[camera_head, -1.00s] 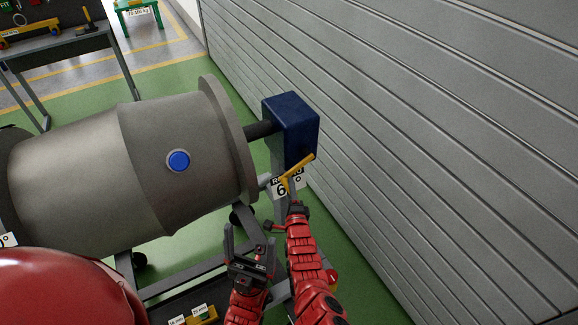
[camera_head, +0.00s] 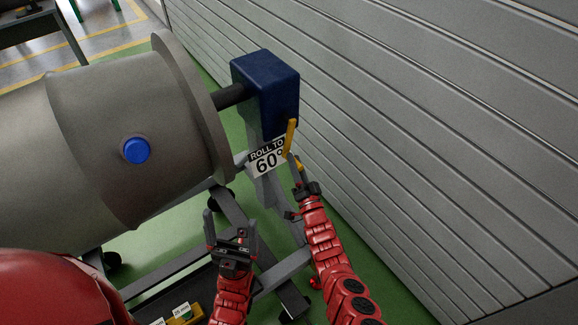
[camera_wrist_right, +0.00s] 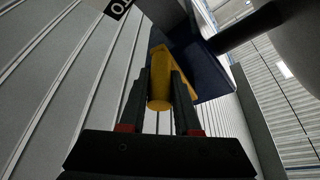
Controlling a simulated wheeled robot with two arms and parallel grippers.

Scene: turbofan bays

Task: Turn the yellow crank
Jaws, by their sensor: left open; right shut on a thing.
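The yellow crank (camera_head: 290,138) is on the right side of the dark blue gearbox (camera_head: 266,92), and its arm stands nearly upright in the head view. My right gripper (camera_head: 299,172) is shut on the crank's handle. In the right wrist view the yellow handle (camera_wrist_right: 160,88) sits between the two dark fingers (camera_wrist_right: 159,105). My left gripper (camera_head: 230,230) is open and empty, below and left of the gearbox. A white sign reading "ROLL TO 60°" (camera_head: 267,158) is under the gearbox. Part of the handle is hidden by my gripper.
The large grey engine casing (camera_head: 110,150) with a blue round button (camera_head: 137,150) fills the left. A grey slatted wall (camera_head: 420,130) stands close on the right. Grey stand beams (camera_head: 235,195) run below. A dark tray with yellow parts (camera_head: 182,315) is at the bottom.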

